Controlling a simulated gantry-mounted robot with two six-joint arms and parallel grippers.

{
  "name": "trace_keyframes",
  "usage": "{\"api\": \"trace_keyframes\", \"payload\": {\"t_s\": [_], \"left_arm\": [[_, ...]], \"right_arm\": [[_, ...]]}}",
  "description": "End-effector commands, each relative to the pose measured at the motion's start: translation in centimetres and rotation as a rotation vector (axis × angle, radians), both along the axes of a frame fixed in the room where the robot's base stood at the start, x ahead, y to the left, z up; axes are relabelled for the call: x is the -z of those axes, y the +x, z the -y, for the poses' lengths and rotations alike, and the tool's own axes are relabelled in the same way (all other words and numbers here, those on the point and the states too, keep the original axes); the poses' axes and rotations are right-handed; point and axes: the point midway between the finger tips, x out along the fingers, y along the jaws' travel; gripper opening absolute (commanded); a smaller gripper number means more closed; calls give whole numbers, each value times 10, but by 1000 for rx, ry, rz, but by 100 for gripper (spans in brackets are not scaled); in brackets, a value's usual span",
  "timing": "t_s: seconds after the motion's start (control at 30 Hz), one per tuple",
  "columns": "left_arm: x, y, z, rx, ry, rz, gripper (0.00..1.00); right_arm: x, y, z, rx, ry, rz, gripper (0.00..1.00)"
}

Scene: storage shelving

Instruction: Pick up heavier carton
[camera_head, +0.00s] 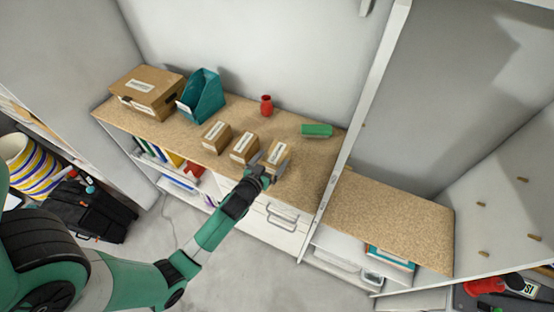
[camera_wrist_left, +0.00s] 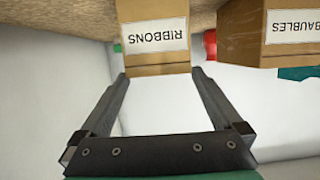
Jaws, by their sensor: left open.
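Three small brown cartons with white labels stand in a row on the cork-topped shelf: the left carton (camera_head: 217,137), the middle carton (camera_head: 244,148) and the right carton (camera_head: 276,154). My left gripper (camera_head: 268,166) is open at the front of the right carton. In the left wrist view, upside down, the carton labelled RIBBONS (camera_wrist_left: 153,38) is ahead, between the fingertips of my gripper (camera_wrist_left: 160,74). Whether the fingers touch it, I cannot tell. The carton labelled BAUBLES (camera_wrist_left: 268,35) is beside it. Nothing visible shows which carton is heavier. My right gripper is not in view.
A large brown box (camera_head: 148,91) and a teal file holder (camera_head: 200,95) stand at the shelf's left. A red vase (camera_head: 266,105) and a green block (camera_head: 316,130) are behind the cartons. A white upright panel (camera_head: 355,125) bounds the shelf on the right.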

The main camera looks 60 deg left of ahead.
Motion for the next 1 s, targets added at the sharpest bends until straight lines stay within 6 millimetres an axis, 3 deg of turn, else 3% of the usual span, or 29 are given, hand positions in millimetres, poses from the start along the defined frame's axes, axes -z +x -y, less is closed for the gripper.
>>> {"api": "trace_keyframes", "payload": {"t_s": [0.3,0.57,1.0], "left_arm": [[15,33,-27,-1,0,1,100],[15,35,-28,0,0,1,100],[15,35,-28,0,1,1,21]], "right_arm": [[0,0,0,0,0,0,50],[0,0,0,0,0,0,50],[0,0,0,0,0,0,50]]}}
